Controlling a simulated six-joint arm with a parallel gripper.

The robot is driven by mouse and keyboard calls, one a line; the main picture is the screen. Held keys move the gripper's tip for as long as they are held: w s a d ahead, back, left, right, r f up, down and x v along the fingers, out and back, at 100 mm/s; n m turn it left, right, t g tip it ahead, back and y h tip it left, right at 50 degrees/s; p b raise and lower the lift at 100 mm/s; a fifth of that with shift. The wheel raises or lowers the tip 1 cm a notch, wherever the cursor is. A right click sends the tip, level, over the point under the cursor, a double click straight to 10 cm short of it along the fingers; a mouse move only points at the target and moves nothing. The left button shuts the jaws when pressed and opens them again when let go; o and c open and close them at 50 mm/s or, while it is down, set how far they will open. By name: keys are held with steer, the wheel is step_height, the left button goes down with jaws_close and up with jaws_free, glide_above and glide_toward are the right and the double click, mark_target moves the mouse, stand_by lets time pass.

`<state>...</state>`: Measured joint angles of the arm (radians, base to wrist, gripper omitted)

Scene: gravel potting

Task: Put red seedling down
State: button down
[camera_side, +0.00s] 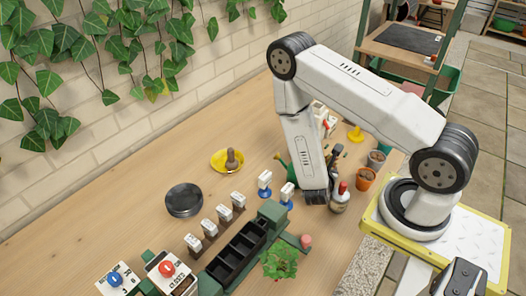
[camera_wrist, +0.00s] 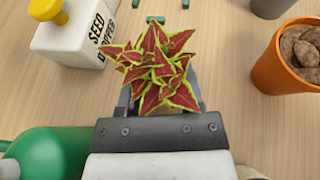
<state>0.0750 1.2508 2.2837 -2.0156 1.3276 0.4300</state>
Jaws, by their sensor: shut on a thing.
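The red seedling (camera_wrist: 158,65) has dark red leaves with yellow-green edges and shows in the wrist view. It sits between the fingers of my gripper (camera_wrist: 160,92), which are shut on it; its leaves cover the fingertips. Its stem and base are hidden, so I cannot tell whether it touches the table. In the side view my gripper (camera_side: 316,198) points down low over the bench, left of a bottle with a red cap (camera_side: 340,198). I cannot make out the red seedling there.
A white seed dropper box (camera_wrist: 75,35) and a green rounded object (camera_wrist: 50,152) flank the gripper on the left; a terracotta pot of pebbles (camera_wrist: 272,70) stands right. A black-celled tray (camera_side: 237,252), a green seedling (camera_side: 280,262) and a yellow saucer (camera_side: 217,161) are on the bench.

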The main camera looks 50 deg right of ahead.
steer(key=shift+c, duration=1.2)
jaws_free()
steer(key=shift+r, duration=0.6)
steer(key=shift+v, duration=6)
steer(key=shift+f, duration=0.1)
